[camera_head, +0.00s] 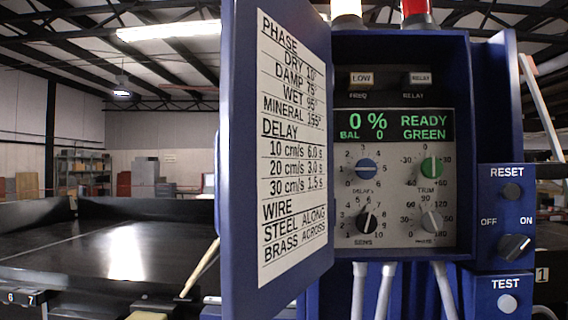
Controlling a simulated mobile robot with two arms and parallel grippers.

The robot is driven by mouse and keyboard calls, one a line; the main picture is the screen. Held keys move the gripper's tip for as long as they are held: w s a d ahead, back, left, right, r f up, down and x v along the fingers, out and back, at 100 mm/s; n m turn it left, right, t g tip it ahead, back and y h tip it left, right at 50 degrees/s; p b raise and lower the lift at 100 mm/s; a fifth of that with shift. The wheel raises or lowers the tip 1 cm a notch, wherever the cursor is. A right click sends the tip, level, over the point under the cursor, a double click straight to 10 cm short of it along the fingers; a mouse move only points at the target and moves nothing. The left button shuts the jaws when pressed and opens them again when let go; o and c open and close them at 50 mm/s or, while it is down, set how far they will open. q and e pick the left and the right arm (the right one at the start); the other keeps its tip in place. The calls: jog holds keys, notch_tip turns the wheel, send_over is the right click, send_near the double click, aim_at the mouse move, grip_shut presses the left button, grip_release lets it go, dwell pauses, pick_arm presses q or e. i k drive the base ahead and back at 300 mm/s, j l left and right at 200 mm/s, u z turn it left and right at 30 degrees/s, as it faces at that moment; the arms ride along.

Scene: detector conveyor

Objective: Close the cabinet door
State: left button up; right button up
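The blue cabinet door (240,150) stands open, swung out to the left of the cabinet and toward me. A white printed chart (293,150) with phase, delay and wire settings is on its inner face. The blue cabinet (463,150) is open at the front, showing a panel (395,225) with a display reading 0 % and READY GREEN, several knobs and two small buttons. The door's hinge side is at the cabinet's left edge. Neither of my grippers is in view.
A blue control box (487,217) with RESET, OFF/ON and TEST controls is at the right. White cables (384,290) hang below the cabinet. A dark conveyor (90,250) lies at the left, with a wooden stick (200,268) beside the door.

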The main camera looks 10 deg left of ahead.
aim_at(275, 201)
jog(key=i+j+z, duration=0.15)
jog(key=j, duration=0.25)
jog(key=i+j+z, duration=0.15)
jog(key=j, duration=0.3)
jog(key=i+j+z, duration=0.1)
jog(key=j, duration=0.3)
jog(key=i+j+z, duration=0.15)
jog(key=j, duration=0.3)
jog(key=z, duration=0.9)
